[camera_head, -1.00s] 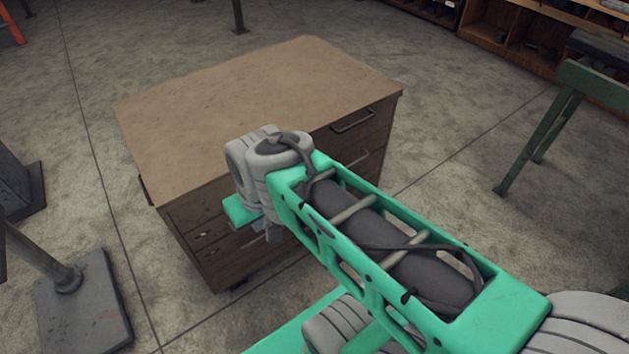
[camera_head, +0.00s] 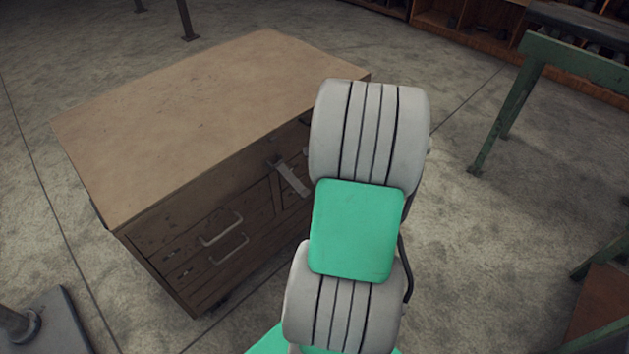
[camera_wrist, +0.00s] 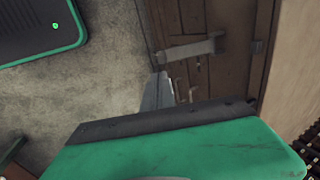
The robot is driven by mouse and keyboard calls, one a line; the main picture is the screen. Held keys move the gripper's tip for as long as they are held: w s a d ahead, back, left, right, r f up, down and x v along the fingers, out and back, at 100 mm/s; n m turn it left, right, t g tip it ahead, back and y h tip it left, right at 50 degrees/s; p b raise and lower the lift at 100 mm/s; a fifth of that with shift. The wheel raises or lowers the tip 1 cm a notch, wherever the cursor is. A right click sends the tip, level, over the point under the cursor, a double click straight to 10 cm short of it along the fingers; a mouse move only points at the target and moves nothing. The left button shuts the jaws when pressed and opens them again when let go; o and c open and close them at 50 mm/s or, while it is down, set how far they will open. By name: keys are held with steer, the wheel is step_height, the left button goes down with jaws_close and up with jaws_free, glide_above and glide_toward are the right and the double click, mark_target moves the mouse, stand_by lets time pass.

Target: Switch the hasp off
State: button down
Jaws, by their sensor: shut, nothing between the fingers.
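The hasp (camera_head: 292,178) is a pale grey metal strap on the front of the wooden cabinet (camera_head: 165,140). It stands out from the cabinet front, right of the drawers, and my arm partly covers this area. In the wrist view the hasp (camera_wrist: 192,48) lies across the brown cabinet face. My gripper (camera_wrist: 160,78) shows there as narrow grey fingers, shut and empty. In the picture its tips are below and left of the hasp, apart from it. In the head view my gripper is hidden behind my arm.
Two drawer handles (camera_head: 222,228) stick out at the cabinet's left front. The cabinet top is bare. A green metal stand (camera_head: 530,85) is at the right, and a dark metal base (camera_head: 45,325) is at the lower left. Open concrete floor surrounds the cabinet.

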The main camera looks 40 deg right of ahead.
mark_target(307, 193)
steer(key=b+x, duration=0.1)
steer(key=x, duration=1.1)
steer(key=shift+f, duration=0.15)
steer(key=shift+d, duration=0.1)
